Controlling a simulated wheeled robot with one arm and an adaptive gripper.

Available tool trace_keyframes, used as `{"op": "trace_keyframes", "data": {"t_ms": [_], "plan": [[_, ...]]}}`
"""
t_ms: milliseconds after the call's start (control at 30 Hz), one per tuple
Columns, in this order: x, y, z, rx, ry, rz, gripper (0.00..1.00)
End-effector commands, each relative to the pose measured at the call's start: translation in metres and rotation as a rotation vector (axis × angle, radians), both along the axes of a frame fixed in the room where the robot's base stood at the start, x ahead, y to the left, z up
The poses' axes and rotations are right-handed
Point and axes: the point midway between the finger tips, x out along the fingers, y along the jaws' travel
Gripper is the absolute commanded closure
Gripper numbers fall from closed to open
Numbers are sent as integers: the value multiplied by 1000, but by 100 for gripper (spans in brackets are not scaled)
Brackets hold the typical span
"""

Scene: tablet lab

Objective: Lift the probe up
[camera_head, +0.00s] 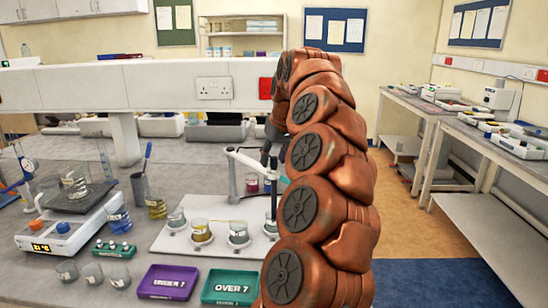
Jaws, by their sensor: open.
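A white jointed stand (252,159) rises from a white board on the bench, among small beakers. A thin grey upright rod (232,178) hangs or stands at its left end. I cannot tell for certain which part is the probe. My copper-coloured arm arches over the right side of the board. My gripper (272,138) shows only as a dark part behind the arm, near the right end of the stand. Its fingertips are mostly hidden, and I cannot see whether it touches the stand.
Beakers with liquid (201,231) stand on the white board (178,243). A purple tray (168,282) and a green tray (229,286) lie in front. A hotplate (62,233) and a blue-liquid beaker (118,215) stand left. A side bench (480,144) with instruments is at right.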

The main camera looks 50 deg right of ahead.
Motion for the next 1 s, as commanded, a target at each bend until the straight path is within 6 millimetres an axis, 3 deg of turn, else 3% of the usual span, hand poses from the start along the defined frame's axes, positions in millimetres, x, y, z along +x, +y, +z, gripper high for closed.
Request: {"op": "trace_keyframes", "data": {"t_ms": [333, 800, 1000], "plan": [[1, 0, -3, 0, 1, 0, 54], [1, 0, -3, 0, 1, 0, 100], [1, 0, -3, 0, 1, 1, 100]]}}
